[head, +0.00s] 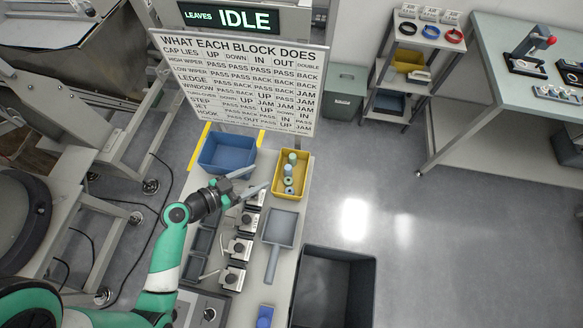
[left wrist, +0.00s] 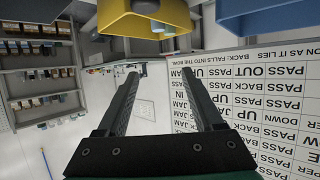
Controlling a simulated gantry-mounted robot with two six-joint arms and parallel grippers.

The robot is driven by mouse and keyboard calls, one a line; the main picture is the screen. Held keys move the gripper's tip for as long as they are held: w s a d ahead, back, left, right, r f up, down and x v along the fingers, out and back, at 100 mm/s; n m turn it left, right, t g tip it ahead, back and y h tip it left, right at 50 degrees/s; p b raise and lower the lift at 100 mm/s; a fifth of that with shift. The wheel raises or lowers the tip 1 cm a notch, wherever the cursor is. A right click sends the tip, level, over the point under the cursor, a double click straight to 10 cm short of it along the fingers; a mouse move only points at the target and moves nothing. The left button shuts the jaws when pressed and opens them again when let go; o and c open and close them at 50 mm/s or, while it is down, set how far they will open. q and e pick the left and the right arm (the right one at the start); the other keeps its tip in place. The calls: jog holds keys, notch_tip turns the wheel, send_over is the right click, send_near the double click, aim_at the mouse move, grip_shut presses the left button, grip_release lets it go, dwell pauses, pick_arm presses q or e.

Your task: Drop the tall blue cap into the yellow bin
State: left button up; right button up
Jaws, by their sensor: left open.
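The yellow bin (head: 303,186) stands at the far right end of the bench, and it also shows at the top of the left wrist view (left wrist: 145,22). Several small caps lie in it, some green and one pale blue (head: 288,169); I cannot tell whether that is the tall blue cap. My left gripper (head: 260,177) is open just left of the yellow bin, with its fingers pointing toward it. In the left wrist view nothing shows between the spread fingers (left wrist: 160,75). My right gripper is not in view.
A blue bin (head: 226,139) stands left of the yellow one. A grey scoop-like tray (head: 281,229) and several small fixtures line the bench. A blue object (head: 264,318) is at the near end. A large dark open bin (head: 338,255) stands right. A lettered board (head: 240,80) rises behind.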

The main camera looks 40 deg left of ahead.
pick_arm(q)
jog(key=shift+s+r, duration=0.3)
jog(key=shift+r, duration=0.05)
jog(key=shift+s+f, duration=0.15)
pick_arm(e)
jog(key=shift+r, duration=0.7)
